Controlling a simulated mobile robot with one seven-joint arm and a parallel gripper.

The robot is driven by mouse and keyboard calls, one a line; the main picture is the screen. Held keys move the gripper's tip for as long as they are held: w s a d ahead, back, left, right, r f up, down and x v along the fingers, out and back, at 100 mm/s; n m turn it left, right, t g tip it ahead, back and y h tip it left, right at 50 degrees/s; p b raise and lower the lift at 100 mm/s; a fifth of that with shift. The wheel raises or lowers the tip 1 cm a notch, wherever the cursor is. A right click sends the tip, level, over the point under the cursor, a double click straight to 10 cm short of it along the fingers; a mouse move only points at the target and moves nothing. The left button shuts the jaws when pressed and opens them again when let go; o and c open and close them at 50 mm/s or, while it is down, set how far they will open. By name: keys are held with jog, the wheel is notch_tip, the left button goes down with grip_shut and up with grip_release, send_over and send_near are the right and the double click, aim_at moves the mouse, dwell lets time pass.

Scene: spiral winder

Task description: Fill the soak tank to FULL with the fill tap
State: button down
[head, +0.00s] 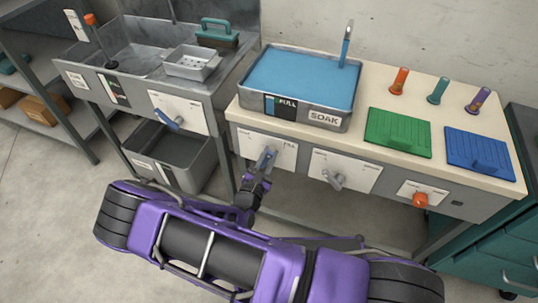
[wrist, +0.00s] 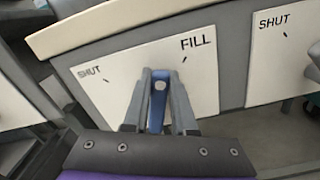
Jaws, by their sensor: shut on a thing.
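The soak tank (head: 325,121) stands on the counter, labelled SOAK, with blue water (head: 303,77) reaching close under its rim. A gauge (head: 284,106) marked FULL is on its front. A spout (head: 347,45) stands over the tank's back right; I cannot tell whether water runs from it. The fill tap's plate (wrist: 97,89) is marked SHUT at left and FILL at right. My gripper (head: 264,174) is at this plate, shut on the blue fill tap lever (wrist: 157,107). In the wrist view the fingers (wrist: 158,110) flank the lever, which is between the two marks.
A grey lever (head: 335,180) and an orange knob (head: 419,200) are on the same front, to the right. A sink unit (head: 140,50) with a blue-grey lever (head: 168,120) stands left. Green (head: 398,133) and blue (head: 479,154) boards lie on the counter. A grey bin (head: 168,158) sits below the sink.

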jog(key=shift+a+n, duration=0.15)
jog(key=shift+n, duration=0.15)
jog(key=shift+w+a+r+n+p, duration=0.15)
jog(key=shift+a+n, duration=0.1)
jog(key=shift+n, duration=0.2)
jog(key=shift+w+a+r+n+p, duration=0.15)
jog(key=shift+a+n, duration=0.1)
jog(key=shift+n, duration=0.2)
jog(key=a+n, duration=0.2)
jog(key=n, duration=0.1)
jog(key=shift+w+f+n, duration=0.15)
jog(key=shift+w+n, duration=0.05)
jog(key=shift+n, duration=0.1)
jog(key=n, duration=0.1)
jog(key=a+n, duration=0.1)
jog(key=n, duration=0.1)
jog(key=shift+w+a+f+b, duration=0.3)
jog(key=shift+w+f, duration=0.05)
jog(key=shift+w+a+f+n+b, duration=0.1)
jog(key=shift+a+f+n+b, duration=0.2)
jog(key=shift+n, duration=0.6)
jog(key=shift+w+a+f+n+b, duration=0.15)
jog(key=shift+a+n, duration=0.2)
jog(key=shift+n, duration=0.55)
jog(key=c, duration=0.7)
grip_release()
jog(key=shift+s+a, duration=0.1)
